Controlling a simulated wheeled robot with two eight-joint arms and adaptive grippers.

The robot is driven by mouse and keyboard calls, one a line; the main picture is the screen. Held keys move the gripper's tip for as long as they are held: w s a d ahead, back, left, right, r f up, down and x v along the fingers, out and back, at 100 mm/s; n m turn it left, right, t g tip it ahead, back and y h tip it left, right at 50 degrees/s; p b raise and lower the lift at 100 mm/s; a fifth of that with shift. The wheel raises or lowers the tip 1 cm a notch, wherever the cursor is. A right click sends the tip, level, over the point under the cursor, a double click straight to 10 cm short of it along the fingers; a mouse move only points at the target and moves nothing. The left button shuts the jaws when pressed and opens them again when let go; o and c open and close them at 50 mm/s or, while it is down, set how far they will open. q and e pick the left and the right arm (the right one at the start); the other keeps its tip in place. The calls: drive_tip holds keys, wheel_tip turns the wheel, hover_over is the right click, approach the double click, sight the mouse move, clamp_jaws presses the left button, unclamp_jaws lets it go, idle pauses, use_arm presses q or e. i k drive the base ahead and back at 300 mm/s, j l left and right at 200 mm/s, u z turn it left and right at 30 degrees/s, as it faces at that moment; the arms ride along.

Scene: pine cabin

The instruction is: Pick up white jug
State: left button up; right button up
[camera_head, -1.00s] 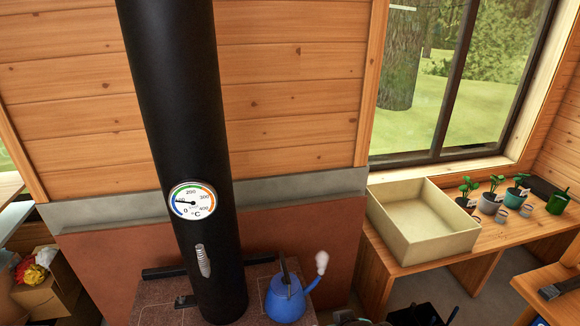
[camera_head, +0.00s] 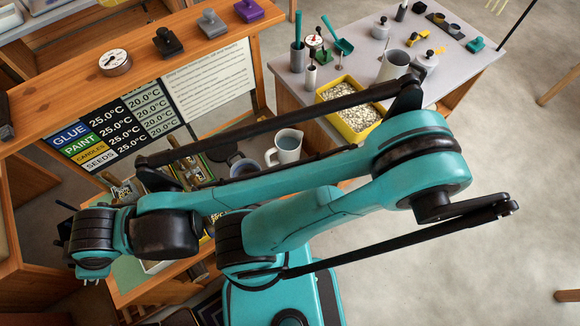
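A white jug (camera_head: 287,146) with a handle on its left stands upright on the lower worktop, just beyond my teal arm. Bluish liquid shows inside its open top. A second pale jug-like container (camera_head: 393,66) stands on the grey table at the upper right. My teal arm crosses the middle of the view in front of the white jug and hides part of the worktop below it. The arm's far end lies at the left, well away from the jug.
A dark mug (camera_head: 243,167) stands left of the jug. A yellow tray (camera_head: 349,112) of pale bits is to its right. The grey table (camera_head: 458,58) holds tools and pots. Open floor lies at the right.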

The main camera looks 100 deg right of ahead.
sight(288, 147)
drive_tip(key=k+z, duration=0.15)
drive_tip(key=z, duration=1)
drive_tip(key=i+l+z, duration=0.1)
drive_tip(key=z, duration=1.4)
